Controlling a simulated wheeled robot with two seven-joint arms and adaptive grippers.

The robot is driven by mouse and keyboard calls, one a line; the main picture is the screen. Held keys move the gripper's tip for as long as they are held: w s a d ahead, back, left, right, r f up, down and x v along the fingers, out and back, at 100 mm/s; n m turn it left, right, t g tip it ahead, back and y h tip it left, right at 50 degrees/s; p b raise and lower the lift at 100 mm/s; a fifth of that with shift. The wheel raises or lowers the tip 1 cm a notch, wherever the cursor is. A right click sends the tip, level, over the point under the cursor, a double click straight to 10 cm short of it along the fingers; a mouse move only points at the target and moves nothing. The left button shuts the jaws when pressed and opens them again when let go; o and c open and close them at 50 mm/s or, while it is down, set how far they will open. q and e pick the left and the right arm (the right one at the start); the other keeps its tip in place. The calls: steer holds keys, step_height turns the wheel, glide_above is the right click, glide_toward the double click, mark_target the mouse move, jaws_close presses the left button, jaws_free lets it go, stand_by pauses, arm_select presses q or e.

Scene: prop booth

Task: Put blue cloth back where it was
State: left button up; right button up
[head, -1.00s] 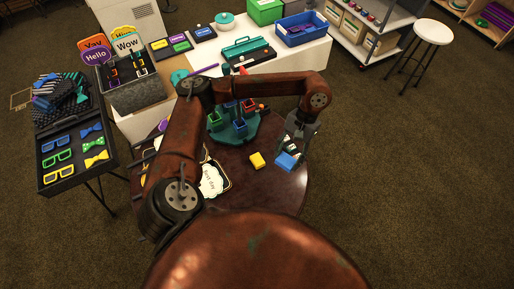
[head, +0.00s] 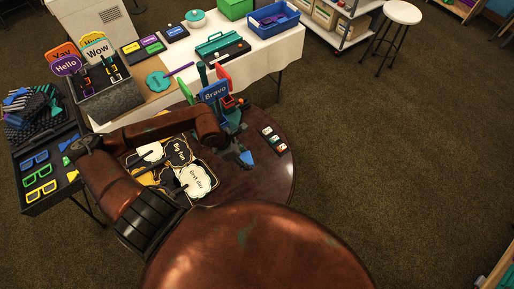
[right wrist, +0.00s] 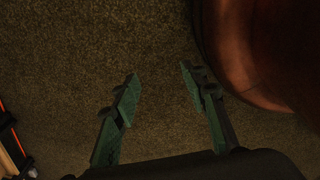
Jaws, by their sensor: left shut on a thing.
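The blue cloth (head: 247,158) is a small blue piece at the tip of my left gripper (head: 242,153) in the head view. My left gripper is shut on it, over the dark round table (head: 262,182), and partly hides it. I cannot tell whether the cloth touches the table. A dark strip with several small coloured items (head: 273,140) lies to the right of the cloth. My right gripper (right wrist: 160,80) is open and empty above the carpet in the right wrist view.
A caddy with a blue "Bravo" sign (head: 215,92) stands behind my left gripper. Black-and-gold signs (head: 195,181) lie left of the cloth. A white table (head: 262,50) with a blue bin (head: 272,20) stands behind. The round table's right front is clear.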

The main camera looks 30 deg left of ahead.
arm_select(q)
steer(key=n, duration=0.1)
steer(key=a+n, duration=0.1)
steer(key=n+y, duration=0.1)
steer(key=shift+s+a+r+t, duration=0.15)
steer(key=shift+s+r+t, duration=0.1)
steer(key=shift+s+t, duration=0.15)
steer(key=shift+w+a+n, duration=0.1)
steer(key=shift+n, duration=0.3)
steer(key=shift+w+f, duration=0.15)
steer(key=shift+w, duration=0.2)
steer(key=w+a+f, duration=0.1)
steer(key=w+f, duration=0.2)
steer(key=w, duration=0.5)
glide_toward(258, 147)
steer(key=shift+w+d+f, duration=0.6)
steer(key=shift+w+d, duration=0.05)
steer(key=shift+d, duration=0.05)
steer(key=shift+w+f+b, duration=0.3)
steer(key=shift+w+f, duration=0.2)
steer(key=shift+f, duration=1.6)
